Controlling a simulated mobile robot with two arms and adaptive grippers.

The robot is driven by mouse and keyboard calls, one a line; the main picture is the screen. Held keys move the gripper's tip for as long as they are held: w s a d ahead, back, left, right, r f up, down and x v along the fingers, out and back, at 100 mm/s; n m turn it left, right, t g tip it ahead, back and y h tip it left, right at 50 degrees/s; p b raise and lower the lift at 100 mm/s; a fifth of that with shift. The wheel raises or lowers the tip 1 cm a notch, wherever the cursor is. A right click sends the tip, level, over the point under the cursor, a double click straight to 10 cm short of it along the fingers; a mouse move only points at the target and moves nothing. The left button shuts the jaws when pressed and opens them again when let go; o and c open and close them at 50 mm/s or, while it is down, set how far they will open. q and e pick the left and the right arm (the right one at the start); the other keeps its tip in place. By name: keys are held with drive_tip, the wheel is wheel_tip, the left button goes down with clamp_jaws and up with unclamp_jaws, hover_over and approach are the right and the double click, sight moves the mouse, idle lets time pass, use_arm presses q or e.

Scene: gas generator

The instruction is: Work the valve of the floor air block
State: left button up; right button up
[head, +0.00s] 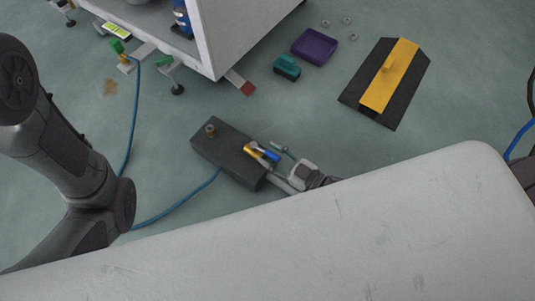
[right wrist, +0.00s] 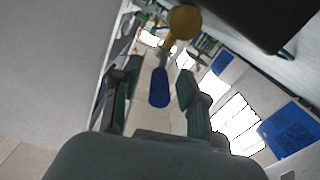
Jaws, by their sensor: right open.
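The floor air block (head: 232,166) is a dark box on the green floor in the head view, with a blue hose joined to its lower left side. Its valve (head: 258,153) has a yellow body and a blue handle (head: 268,156) at the block's right end. My right gripper (head: 272,163) is open at that end, close to the handle. In the right wrist view the blue handle (right wrist: 159,88) shows between the spread fingers, and yellow metal (right wrist: 184,22) lies beyond it. I cannot tell whether a finger touches the handle. My left arm shows at the left, but its gripper is out of sight.
A white cabinet on feet (head: 215,40) stands behind the block. A purple tray (head: 314,46), a teal item (head: 287,67) and a black-and-yellow plate (head: 408,62) lie on the floor. The blue hose (head: 134,110) runs along the left.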

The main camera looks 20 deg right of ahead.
drive_tip(key=shift+x, duration=0.8)
drive_tip(key=shift+s, duration=0.1)
clamp_jaws()
